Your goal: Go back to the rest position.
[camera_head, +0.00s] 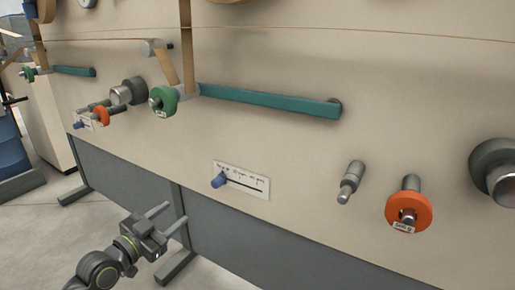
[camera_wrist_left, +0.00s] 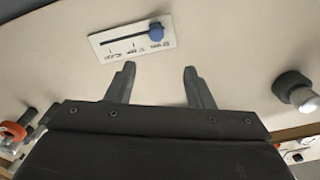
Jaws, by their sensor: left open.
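My left gripper (camera_head: 166,220) is open and empty in the lower left of the head view, in front of the machine's lower grey panel. Its two fingers point toward the machine and touch nothing. In the left wrist view the two open fingers (camera_wrist_left: 158,88) show apart, with the beige panel beyond them. The blue slider knob (camera_head: 219,180) on its white scale plate (camera_head: 250,182) is up and to the right of the gripper. The knob also shows beyond the fingers in the left wrist view (camera_wrist_left: 155,32). My right gripper is not in view.
The beige machine panel (camera_head: 290,150) carries a green bar (camera_head: 270,101), a green-collared roller (camera_head: 164,100), an orange ring (camera_head: 409,211) on a spindle, a grey peg (camera_head: 349,183) and a dark roller (camera_head: 493,168). Open floor (camera_head: 40,240) lies at the lower left.

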